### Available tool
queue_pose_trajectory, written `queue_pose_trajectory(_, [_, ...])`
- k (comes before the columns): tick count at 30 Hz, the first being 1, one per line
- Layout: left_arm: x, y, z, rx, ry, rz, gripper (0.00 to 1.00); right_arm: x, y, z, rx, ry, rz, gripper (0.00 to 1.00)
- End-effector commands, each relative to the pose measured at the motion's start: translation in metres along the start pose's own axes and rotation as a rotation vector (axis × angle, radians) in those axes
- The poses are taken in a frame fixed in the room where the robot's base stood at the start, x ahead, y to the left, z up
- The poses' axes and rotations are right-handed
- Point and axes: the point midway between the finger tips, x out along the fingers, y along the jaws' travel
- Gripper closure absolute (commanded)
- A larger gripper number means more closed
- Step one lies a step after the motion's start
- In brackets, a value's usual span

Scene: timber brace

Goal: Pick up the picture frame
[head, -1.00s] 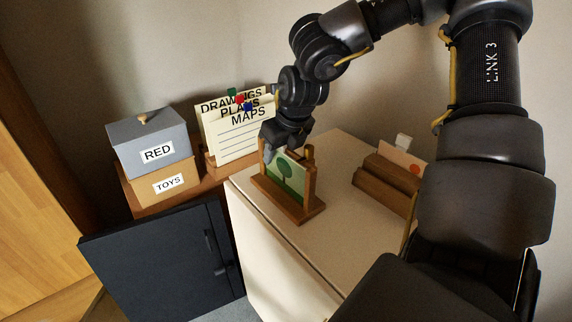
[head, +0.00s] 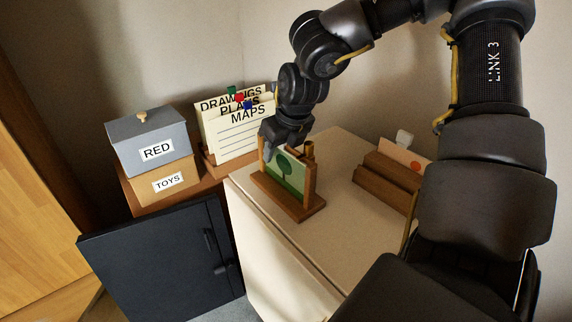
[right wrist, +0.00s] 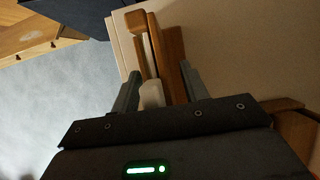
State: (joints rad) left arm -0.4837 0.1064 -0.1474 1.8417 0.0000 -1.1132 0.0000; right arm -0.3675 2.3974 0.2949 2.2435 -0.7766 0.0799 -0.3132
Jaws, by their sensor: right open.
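The picture frame (head: 286,174) shows a green picture with a dark tree. It stands upright in a wooden base on the cream cabinet top in the head view. My right gripper (head: 268,150) is open at the frame's upper left corner, pointing down. In the right wrist view, its two fingers (right wrist: 158,92) lie on either side of the wooden parts of the frame (right wrist: 174,50), seen edge-on. A small pale block-like piece shows between the fingers. Whether the fingers touch the frame I cannot tell. My left gripper is not in view.
A wooden holder with a card (head: 388,180) stands to the right on the cabinet top (head: 330,240). A card rack (head: 236,135), a grey RED box (head: 150,145) and a TOYS box (head: 165,186) stand to the left. A dark door panel (head: 150,265) is in front of them.

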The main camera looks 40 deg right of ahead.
Motion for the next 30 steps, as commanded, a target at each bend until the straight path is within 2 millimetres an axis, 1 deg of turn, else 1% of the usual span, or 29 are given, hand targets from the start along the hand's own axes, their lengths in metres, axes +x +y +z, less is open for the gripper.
queue_pose_trajectory(1, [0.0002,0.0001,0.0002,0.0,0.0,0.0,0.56,0.0002,-0.0001,-0.0002,0.0,0.001,0.0,0.59])
queue_pose_trajectory(2, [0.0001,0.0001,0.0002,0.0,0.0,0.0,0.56,0.0001,-0.0001,-0.0002,0.0,0.001,0.0,0.63])
queue_pose_trajectory(10, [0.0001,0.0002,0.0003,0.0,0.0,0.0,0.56,0.0002,-0.0001,-0.0005,0.0,0.001,0.0,0.99])
queue_pose_trajectory(11, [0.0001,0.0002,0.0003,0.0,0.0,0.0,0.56,0.0003,-0.0001,-0.0005,0.0,0.002,0.0,1.0])
queue_pose_trajectory(30, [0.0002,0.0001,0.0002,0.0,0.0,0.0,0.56,0.0005,-0.0001,-0.0008,0.0,0.002,0.0,1.0])
